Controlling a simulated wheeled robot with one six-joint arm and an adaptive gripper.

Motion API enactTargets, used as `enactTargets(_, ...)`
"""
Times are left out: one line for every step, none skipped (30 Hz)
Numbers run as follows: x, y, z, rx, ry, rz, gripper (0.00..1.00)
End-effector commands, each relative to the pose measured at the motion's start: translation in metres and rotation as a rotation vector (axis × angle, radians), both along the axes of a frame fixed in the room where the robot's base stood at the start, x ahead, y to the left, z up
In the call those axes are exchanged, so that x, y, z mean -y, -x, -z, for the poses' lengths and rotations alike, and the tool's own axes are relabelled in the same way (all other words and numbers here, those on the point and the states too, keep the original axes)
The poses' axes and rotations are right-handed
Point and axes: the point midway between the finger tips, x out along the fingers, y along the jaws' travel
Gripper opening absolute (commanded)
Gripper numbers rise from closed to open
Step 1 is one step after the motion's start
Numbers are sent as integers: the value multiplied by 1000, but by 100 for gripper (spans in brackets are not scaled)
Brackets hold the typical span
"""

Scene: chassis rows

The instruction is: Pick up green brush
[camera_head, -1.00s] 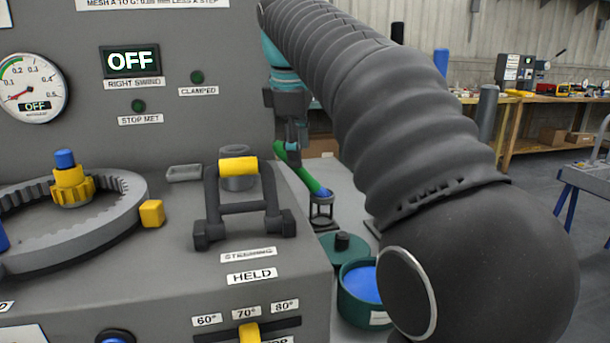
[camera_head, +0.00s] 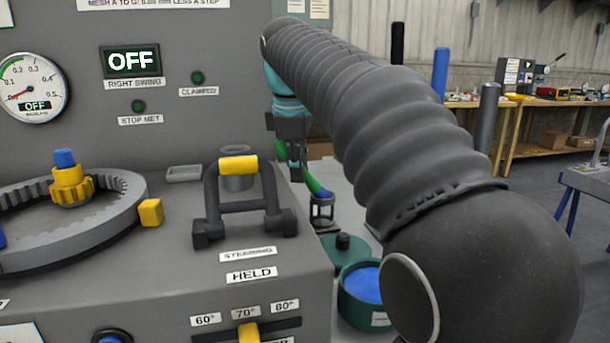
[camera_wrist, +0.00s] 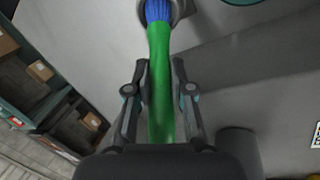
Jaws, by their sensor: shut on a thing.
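The green brush (camera_head: 314,184) has a green handle and a blue bristle head. It leans in a small dark ring stand (camera_head: 321,210), bristle end down at the ring. My gripper (camera_head: 296,170) is at the handle, with green showing on both sides of it. In the wrist view, the brush (camera_wrist: 160,85) runs between the two fingers of my gripper (camera_wrist: 160,66), which are shut on the handle. Its blue bristles are at the grey ring (camera_wrist: 178,10) at the top edge. I cannot tell whether they touch it.
A teal pot (camera_head: 345,309) with blue contents and a dark teal lidded item (camera_head: 344,246) stand near the ring stand. The grey machine housing (camera_head: 190,290) with a black, yellow-topped handle (camera_head: 238,165) is close on the left. Workbenches (camera_head: 545,110) stand far right.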

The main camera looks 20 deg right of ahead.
Motion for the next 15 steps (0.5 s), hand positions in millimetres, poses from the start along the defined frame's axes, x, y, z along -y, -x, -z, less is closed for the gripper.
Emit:
enactTargets(0, 0, 0, 0, 0, 0, 0)
enactTargets(0, 0, 0, 0, 0, 0, 0)
enactTargets(0, 0, 0, 0, 0, 0, 0)
enactTargets(0, 0, 0, 0, 0, 0, 0)
enactTargets(0, 0, -1, 0, 0, 0, 0)
enactTargets(0, 0, -2, 0, 0, 0, 0)
enactTargets(0, 0, -3, 0, 0, 0, 0)
enactTargets(0, 0, -5, 0, 0, 0, 0)
enactTargets(0, 0, -7, 0, 0, 0, 0)
enactTargets(0, -1, -10, 1, 0, 0, 0)
enactTargets(0, -1, -13, 1, 0, 0, 0)
enactTargets(0, -1, -18, 1, 0, 1, 0)
enactTargets(0, -1, -22, 1, 0, 1, 0)
enactTargets(0, -1, -27, 1, -1, 1, 0)
enactTargets(0, -1, -31, 2, 0, 1, 0)
